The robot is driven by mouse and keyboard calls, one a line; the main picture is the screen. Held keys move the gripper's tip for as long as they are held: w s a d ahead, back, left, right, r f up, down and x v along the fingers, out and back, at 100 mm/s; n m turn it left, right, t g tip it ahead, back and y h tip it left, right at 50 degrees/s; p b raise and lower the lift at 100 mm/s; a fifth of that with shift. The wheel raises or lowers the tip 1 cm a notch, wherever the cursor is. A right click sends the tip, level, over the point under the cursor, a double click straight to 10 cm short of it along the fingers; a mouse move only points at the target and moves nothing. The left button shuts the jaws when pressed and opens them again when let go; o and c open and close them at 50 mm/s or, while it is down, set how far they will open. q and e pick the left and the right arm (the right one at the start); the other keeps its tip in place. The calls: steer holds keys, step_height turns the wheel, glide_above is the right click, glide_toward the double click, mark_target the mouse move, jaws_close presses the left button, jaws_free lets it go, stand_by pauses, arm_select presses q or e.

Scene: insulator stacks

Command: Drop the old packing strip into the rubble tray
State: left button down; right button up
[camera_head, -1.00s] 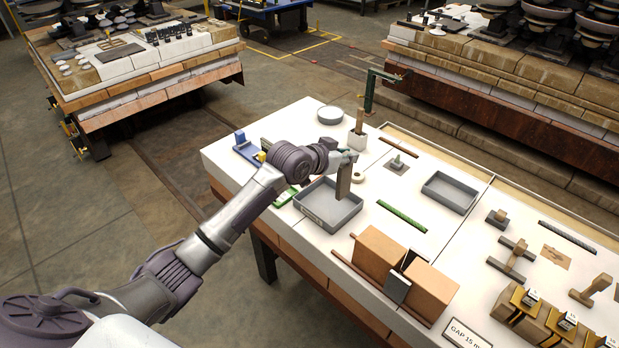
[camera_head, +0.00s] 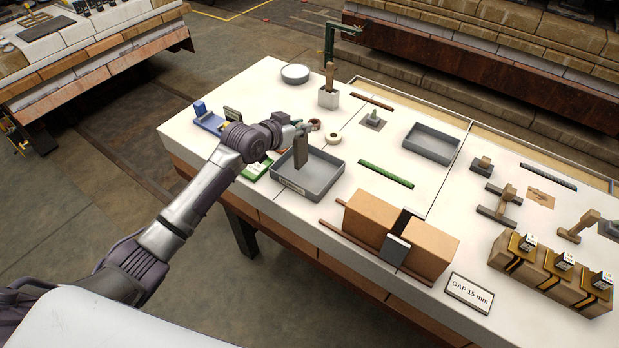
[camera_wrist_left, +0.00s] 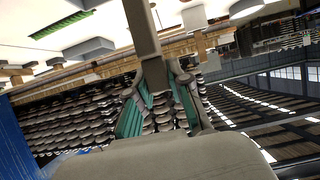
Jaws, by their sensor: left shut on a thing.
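The old packing strip (camera_head: 301,153) is a flat grey-brown bar. It hangs upright from my left gripper (camera_head: 301,130), which is shut on its upper end. In the left wrist view the strip (camera_wrist_left: 141,28) runs out from between my gripper's teal-padded fingers (camera_wrist_left: 158,90). The rubble tray (camera_head: 322,191) is a shallow grey square tray with a small label on its front wall. The strip's lower end shows over the tray's inside, toward its back left. I cannot tell whether it touches the tray floor. My right gripper is not in view.
Two tan blocks (camera_head: 370,217) with a grey piece between them stand right of the tray. A green strip (camera_head: 386,174), a tape roll (camera_head: 333,138) and a second grey tray (camera_head: 406,144) lie farther back. A white holder (camera_head: 328,97) stands behind.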

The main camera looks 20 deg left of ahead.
arm_select(q)
steer(key=c, duration=1)
jaws_free()
steer(key=shift+f, duration=0.2)
steer(key=v, duration=1.2)
steer(key=shift+d+f, duration=0.1)
